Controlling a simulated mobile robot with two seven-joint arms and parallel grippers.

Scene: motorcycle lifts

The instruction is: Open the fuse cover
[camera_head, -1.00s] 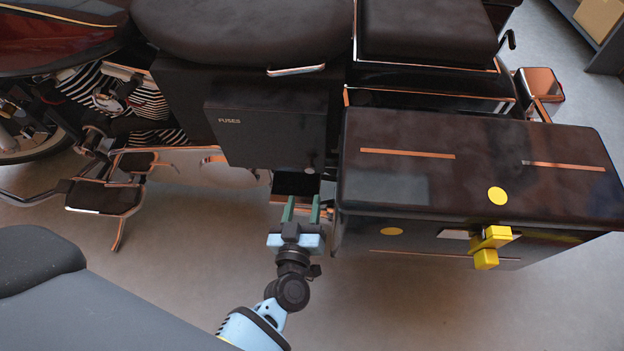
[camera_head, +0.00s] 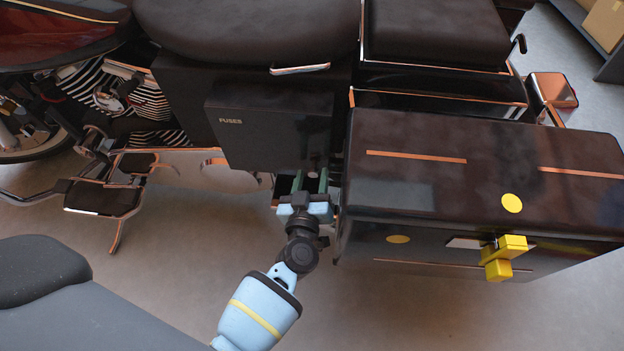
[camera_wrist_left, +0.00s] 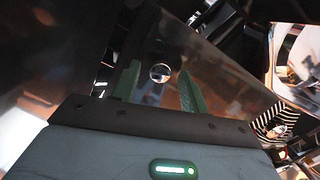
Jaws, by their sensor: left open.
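The fuse cover (camera_head: 265,125) is a dark flat panel marked FUSES on the motorcycle's side, below the seat; it looks shut. In the left wrist view the cover (camera_wrist_left: 215,75) spreads ahead of my fingers, with a small round shiny knob (camera_wrist_left: 160,72) on it. My left gripper (camera_head: 310,180) is open, its two green fingers pointing up at the cover's lower right corner. In the left wrist view the knob appears between the fingertips of the left gripper (camera_wrist_left: 158,82), and I see no contact. In the head view the fingers largely hide the knob. My right gripper is not in view.
A large dark pannier (camera_head: 440,190) with a yellow latch (camera_head: 503,258) stands close to the right of my left gripper. A footrest (camera_head: 105,195) sticks out at the left. The floor (camera_head: 180,260) below the cover is clear.

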